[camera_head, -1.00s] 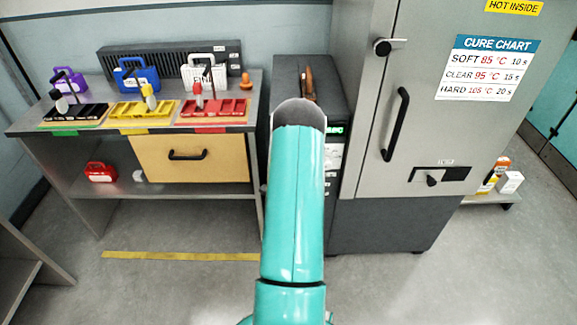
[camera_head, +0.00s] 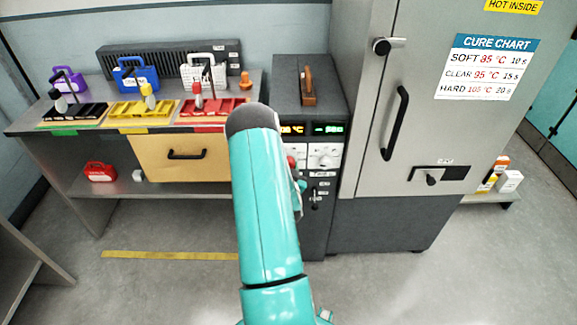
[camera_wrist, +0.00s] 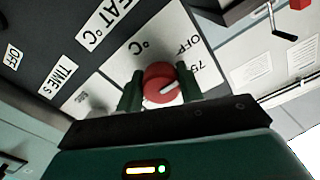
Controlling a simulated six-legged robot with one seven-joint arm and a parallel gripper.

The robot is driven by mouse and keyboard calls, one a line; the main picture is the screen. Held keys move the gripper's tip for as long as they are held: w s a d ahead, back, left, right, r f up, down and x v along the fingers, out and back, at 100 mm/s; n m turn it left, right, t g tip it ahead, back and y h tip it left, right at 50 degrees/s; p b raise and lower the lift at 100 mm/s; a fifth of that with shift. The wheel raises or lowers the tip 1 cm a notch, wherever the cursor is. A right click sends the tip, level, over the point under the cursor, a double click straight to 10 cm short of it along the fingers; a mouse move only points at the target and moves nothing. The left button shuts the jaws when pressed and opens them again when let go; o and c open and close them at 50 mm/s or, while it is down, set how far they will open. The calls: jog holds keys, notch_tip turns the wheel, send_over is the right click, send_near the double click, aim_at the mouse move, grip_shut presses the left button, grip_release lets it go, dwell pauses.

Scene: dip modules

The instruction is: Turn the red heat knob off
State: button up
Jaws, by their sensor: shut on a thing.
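The red heat knob (camera_wrist: 158,72) sits on the white dial plate below the "HEAT °C" label in the wrist view. My gripper (camera_wrist: 159,88) has a dark green finger on each side of the knob and is shut on it. The knob's white pointer line slants to the right, towards the side with the "75" mark; "OFF" is printed close by.
The dark control unit (camera_head: 325,205) has an orange and a green display, a white dial beside the heat dial and a lever below. A grey cabinet (camera_head: 385,215) stands right of it. A bench (camera_head: 20,128) with coloured trays stands left.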

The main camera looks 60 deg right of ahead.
jog(key=shift+s+n, duration=0.1)
jog(key=shift+n, duration=0.9)
jog(key=o, duration=1)
jog(key=shift+a, duration=0.1)
jog(key=v, duration=1.3)
jog(key=shift+a, duration=0.3)
jog(key=shift+s, duration=0.15)
